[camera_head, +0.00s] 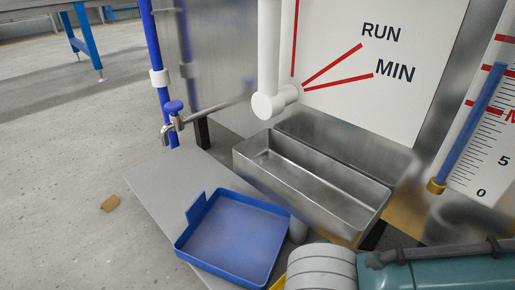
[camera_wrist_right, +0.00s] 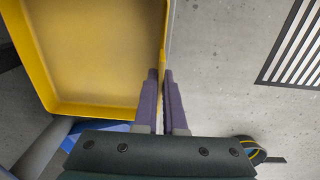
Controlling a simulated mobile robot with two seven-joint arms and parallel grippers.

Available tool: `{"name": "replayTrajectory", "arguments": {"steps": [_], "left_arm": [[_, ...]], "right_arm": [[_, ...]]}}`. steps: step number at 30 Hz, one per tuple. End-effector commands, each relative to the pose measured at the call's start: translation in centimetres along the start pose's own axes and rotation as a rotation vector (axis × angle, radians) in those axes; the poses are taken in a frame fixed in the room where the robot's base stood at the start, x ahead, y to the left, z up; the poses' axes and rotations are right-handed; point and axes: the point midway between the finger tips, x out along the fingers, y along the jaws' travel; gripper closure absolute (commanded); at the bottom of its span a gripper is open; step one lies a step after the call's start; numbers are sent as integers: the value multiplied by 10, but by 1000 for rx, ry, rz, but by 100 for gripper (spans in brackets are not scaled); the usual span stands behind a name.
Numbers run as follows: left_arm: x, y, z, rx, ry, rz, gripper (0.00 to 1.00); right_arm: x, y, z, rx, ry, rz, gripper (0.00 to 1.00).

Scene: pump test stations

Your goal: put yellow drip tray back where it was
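The yellow drip tray (camera_wrist_right: 90,50) fills the upper left of the right wrist view, with its inside showing. My right gripper (camera_wrist_right: 161,72) has its two purple fingers on either side of the tray's right wall, closed on it. The tray appears empty and off the floor. In the head view only a small yellow sliver (camera_head: 279,284) shows at the bottom edge, beside my right arm, which hides the rest. My left gripper is not in view.
A blue tray (camera_head: 232,240) sits on a grey board (camera_head: 150,183), with a steel basin (camera_head: 310,178) behind it. A brown block (camera_head: 110,203) lies on the open floor at left. A striped panel (camera_wrist_right: 295,45) shows in the wrist view.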

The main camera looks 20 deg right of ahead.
Motion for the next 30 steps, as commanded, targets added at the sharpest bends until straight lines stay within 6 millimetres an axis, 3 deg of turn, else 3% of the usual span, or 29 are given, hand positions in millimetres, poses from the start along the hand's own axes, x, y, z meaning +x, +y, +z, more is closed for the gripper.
{"name": "replayTrajectory", "arguments": {"steps": [1, 8, 18, 23, 30], "left_arm": [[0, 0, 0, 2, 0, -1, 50], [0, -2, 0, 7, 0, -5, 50], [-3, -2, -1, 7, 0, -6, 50], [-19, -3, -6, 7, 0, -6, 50], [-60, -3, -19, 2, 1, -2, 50]], "right_arm": [[0, 0, 0, 0, 0, 0, 87], [0, 0, 0, 0, 0, 0, 63], [-4, 0, 0, -1, 0, 0, 63], [-22, 0, 0, 0, -1, 0, 63], [-67, -1, 0, 1, 0, -1, 63]]}}
